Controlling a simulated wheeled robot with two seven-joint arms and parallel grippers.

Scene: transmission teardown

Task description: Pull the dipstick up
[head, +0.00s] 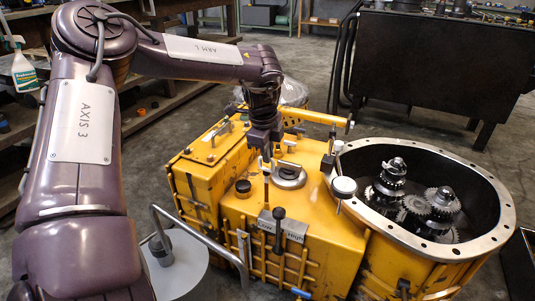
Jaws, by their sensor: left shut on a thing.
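The yellow transmission housing (235,208) stands in the middle of the head view. The fingers hide the dipstick's upper end. I cannot tell how far the dipstick sits in the housing. My right gripper is not in view.
An open bell housing (505,215) with exposed gears (415,205) is at the right. A dark cabinet (430,60) stands behind. A spray bottle (22,68) is far left.

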